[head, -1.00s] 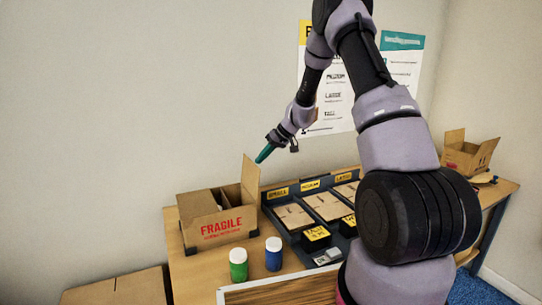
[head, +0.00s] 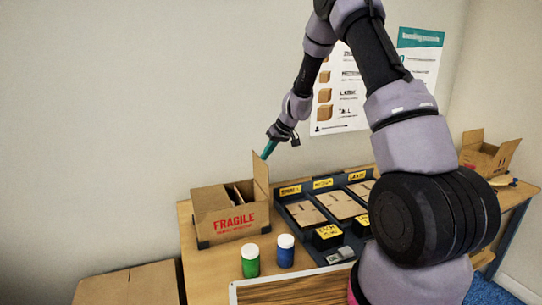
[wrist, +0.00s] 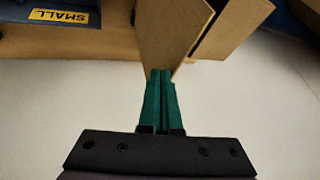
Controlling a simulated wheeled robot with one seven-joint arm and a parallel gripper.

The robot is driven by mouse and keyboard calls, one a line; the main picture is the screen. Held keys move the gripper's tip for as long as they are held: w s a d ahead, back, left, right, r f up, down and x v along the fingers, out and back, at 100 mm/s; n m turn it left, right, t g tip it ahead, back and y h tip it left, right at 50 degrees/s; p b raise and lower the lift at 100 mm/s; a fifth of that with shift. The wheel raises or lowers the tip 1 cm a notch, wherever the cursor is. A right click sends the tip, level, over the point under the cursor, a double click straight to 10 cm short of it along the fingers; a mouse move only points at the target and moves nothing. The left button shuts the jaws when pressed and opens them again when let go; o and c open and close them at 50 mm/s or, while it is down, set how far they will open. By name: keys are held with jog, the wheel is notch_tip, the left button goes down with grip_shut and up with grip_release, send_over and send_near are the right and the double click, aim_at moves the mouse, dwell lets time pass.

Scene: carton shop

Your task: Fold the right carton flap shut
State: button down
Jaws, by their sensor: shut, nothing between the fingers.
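The open carton (head: 231,219) with red FRAGILE print stands on the left of the table. Its right flap (head: 261,172) stands upright along its right side. In the wrist view the flap (wrist: 172,32) is a brown board just beyond the fingertips. My gripper (head: 267,151) is shut and empty, its green fingers at the top of the right flap. The wrist view shows the closed fingers (wrist: 163,75) side by side with their tips at the flap's edge; I cannot tell if they touch it.
A dark tray (head: 292,209) labelled SMALL, MEDIUM and LARGE, holding flat cartons, lies right of the carton. A green jar (head: 250,262) and a blue jar (head: 286,252) stand in front. Another open carton (head: 482,158) is at the far right.

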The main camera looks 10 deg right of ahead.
jog(key=a+h, duration=0.1)
jog(key=a, duration=0.1)
jog(key=a+h, duration=0.1)
jog(key=a, duration=0.1)
jog(key=shift+s+n+h, duration=0.3)
jog(key=shift+s, duration=0.1)
jog(key=n+t+h, duration=0.3)
jog(key=h, duration=0.8)
send_over(226, 195)
jog(key=f, duration=0.9)
jog(key=shift+d, duration=0.25)
jog(key=shift+a+f, duration=0.25)
jog(key=shift+f, duration=0.5)
